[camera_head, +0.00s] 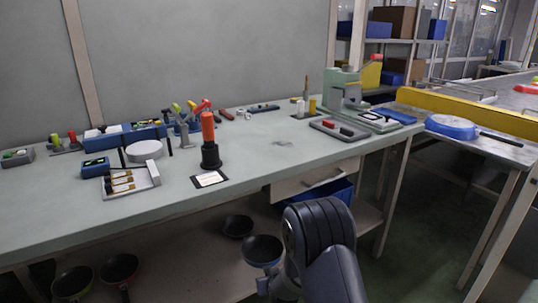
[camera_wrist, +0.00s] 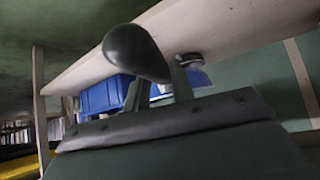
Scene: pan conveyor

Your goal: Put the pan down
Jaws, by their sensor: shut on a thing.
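In the wrist view my gripper (camera_wrist: 158,82) is shut on a dark, rounded pan handle (camera_wrist: 134,52), whose end sticks out between the fingers. A blue pan (camera_head: 452,126) with a black handle lies bottom up on the right-hand table.
The long workbench (camera_head: 95,216) bears tools, a black-and-orange device (camera_head: 208,140) and a green machine (camera_head: 345,90). Its front middle is clear. Other pans (camera_head: 119,268) stand on the low shelf. A blue bin (camera_head: 335,192) sits under the drawer. A yellow rail (camera_head: 470,111) edges the right-hand table.

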